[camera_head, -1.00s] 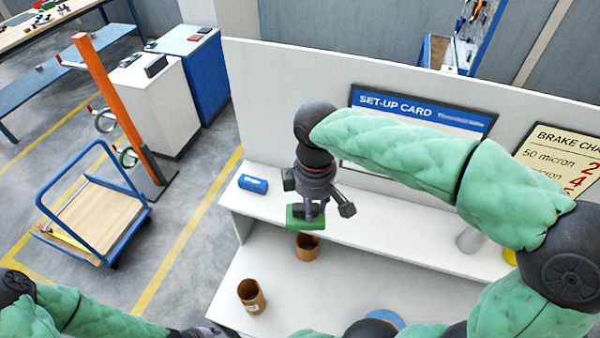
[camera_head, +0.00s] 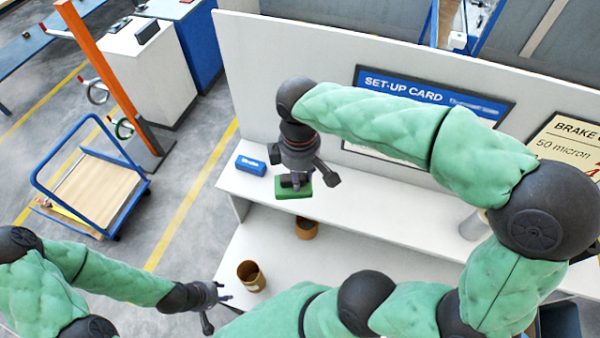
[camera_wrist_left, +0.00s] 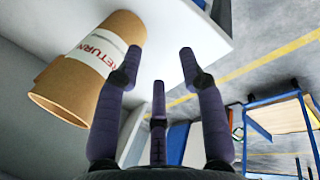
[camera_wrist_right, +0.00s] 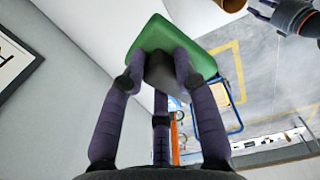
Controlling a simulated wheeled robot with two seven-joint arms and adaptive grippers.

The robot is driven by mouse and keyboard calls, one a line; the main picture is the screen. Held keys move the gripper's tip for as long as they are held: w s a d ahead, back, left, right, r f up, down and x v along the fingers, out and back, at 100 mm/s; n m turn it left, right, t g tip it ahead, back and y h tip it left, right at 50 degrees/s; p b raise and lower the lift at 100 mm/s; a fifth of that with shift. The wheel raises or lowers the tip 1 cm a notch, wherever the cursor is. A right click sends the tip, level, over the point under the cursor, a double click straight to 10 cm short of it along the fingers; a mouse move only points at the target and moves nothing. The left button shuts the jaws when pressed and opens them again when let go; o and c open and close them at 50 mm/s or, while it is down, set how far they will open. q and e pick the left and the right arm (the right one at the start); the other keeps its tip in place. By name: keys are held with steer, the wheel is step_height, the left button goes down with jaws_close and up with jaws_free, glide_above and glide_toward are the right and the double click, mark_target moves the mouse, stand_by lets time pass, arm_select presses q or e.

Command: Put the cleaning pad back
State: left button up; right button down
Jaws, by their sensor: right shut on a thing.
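The green cleaning pad (camera_head: 291,193), with a dark grip on top, hangs from my right gripper (camera_head: 295,181) over the white shelf, to the right of a blue block. My right gripper is shut on the pad's dark grip. In the right wrist view the green pad (camera_wrist_right: 207,62) shows beyond the fingers (camera_wrist_right: 160,75), around the dark grip. Whether the pad touches the shelf I cannot tell. My left gripper (camera_head: 224,298) is open and empty, left of a brown tube. In the left wrist view its fingers (camera_wrist_left: 158,60) stand apart.
A blue block (camera_head: 251,165) with white lettering lies at the shelf's (camera_head: 370,230) left end. A brown tube (camera_head: 251,275) stands on the lower surface; in the left wrist view it is labelled RETURN (camera_wrist_left: 92,62). Another brown tube (camera_head: 306,229) stands below the pad. A panel (camera_head: 330,105) rises behind the shelf.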

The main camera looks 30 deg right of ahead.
arm_select(q)
step_height(320, 180, down, 4)
steer(key=b, duration=0.3)
steer(key=shift+d, duration=0.1)
steer(key=shift+w+f+b, duration=0.15)
steer(key=shift+f+b, duration=0.15)
steer(key=shift+b, duration=0.2)
arm_select(e)
steer(key=w+d+f, duration=0.1)
steer(key=w+f, duration=0.1)
steer(key=w+d+f, duration=0.3)
steer(key=w+f, duration=0.2)
steer(key=shift+d, duration=0.25)
arm_select(q)
steer(key=shift+f+b, duration=1.25)
steer(key=shift+b, duration=0.05)
arm_select(e)
steer(key=shift+w+d+f, duration=0.1)
steer(key=shift+w+f, duration=0.05)
steer(key=shift+f, duration=1.6)
arm_select(q)
steer(key=shift+f, duration=0.1)
arm_select(e)
steer(key=shift+f, duration=0.15)
steer(key=c, duration=0.9)
jaws_free()
steer(key=shift+c, duration=0.2)
